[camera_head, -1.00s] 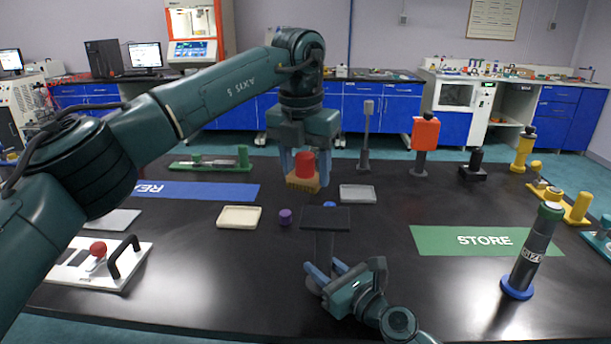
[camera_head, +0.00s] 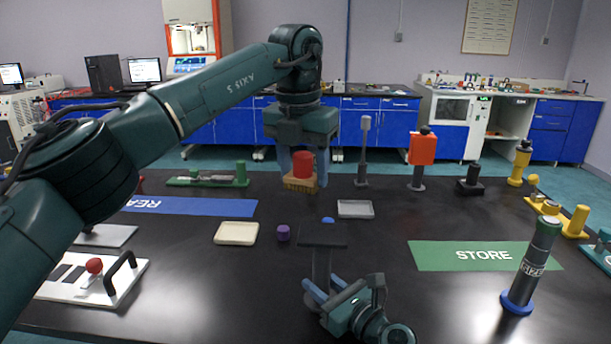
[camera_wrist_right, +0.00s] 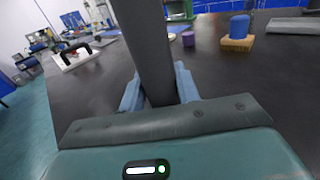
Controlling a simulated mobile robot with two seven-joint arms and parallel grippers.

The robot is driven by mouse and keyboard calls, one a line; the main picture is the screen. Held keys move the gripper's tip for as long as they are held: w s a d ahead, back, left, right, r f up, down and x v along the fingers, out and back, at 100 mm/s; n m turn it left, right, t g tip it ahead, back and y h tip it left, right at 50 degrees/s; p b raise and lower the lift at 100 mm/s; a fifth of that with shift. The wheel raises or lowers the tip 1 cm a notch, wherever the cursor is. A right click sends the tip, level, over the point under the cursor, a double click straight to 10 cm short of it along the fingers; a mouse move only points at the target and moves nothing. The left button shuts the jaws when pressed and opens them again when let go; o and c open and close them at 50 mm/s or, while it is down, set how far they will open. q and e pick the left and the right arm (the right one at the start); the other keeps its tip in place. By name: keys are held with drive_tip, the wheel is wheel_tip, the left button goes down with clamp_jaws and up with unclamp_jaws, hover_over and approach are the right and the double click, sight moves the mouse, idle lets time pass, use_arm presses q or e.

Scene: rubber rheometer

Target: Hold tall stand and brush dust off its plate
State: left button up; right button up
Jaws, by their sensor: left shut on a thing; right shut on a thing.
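My left gripper (camera_head: 302,170) is shut on a brush (camera_head: 301,184) with a red handle and tan bristles, pointing down. The brush is in the air, higher in the picture than the dark plate (camera_head: 322,236) and apart from it. My right gripper (camera_head: 318,292) is shut on the dark post of the tall stand (camera_head: 321,266), below its plate. The post also rises between the blue fingers in the right wrist view (camera_wrist_right: 150,55). The stand's plate is out of the wrist picture. I cannot make out dust on the plate.
A blue-topped piece on a tan block (camera_wrist_right: 238,35) stands behind the plate. A purple cylinder (camera_head: 283,233), cream tray (camera_head: 236,233) and grey tray (camera_head: 355,209) lie nearby. The green STORE mat (camera_head: 440,256) and dark cylinder (camera_head: 532,268) are at right.

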drive_tip(key=o, duration=1.2)
